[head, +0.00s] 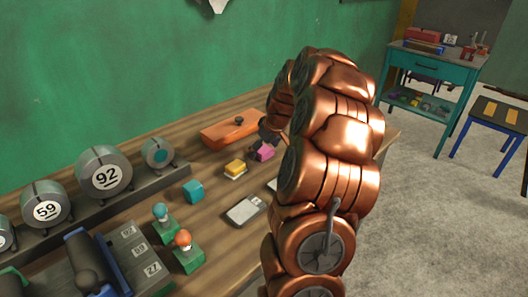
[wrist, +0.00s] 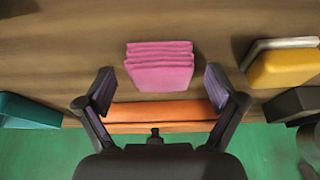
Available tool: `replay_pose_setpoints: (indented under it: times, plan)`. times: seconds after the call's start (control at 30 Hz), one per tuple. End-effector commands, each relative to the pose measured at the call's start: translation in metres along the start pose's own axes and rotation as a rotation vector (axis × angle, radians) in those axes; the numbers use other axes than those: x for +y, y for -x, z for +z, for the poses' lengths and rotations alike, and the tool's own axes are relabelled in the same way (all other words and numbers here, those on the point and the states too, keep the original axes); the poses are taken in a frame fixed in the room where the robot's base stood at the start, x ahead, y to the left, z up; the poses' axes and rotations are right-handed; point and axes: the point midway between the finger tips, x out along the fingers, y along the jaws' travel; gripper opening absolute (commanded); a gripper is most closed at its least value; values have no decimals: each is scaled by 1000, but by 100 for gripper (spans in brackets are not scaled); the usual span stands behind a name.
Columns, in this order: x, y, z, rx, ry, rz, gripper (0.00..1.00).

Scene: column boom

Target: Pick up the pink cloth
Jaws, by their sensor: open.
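The pink cloth (wrist: 160,67) lies folded in a small stack on the wooden table, at the upper middle of the wrist view. In the head view the cloth (head: 263,152) is partly hidden behind my arm and gripper. My gripper (wrist: 160,88) is open, with one finger on each side below the cloth in the wrist view. Nothing is between the fingertips except a view of the table and cloth edge. I cannot tell the exact height of my gripper above the table.
An orange box (head: 233,132) lies behind the cloth near the green wall. A yellow block on a pale base (head: 235,168) stands to the cloth's left in the head view. A teal block (head: 193,191) and a grey device (head: 246,210) stand nearer.

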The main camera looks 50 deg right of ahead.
Motion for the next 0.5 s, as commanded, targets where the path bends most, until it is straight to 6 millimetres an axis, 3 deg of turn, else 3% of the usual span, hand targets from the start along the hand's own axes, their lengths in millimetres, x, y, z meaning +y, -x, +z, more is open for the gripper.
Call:
replay_pose_setpoints:
  times: [0.1,0.5]
  plan:
    - [0,0,0,0,0,0,92]
    - [0,0,0,0,0,0,50]
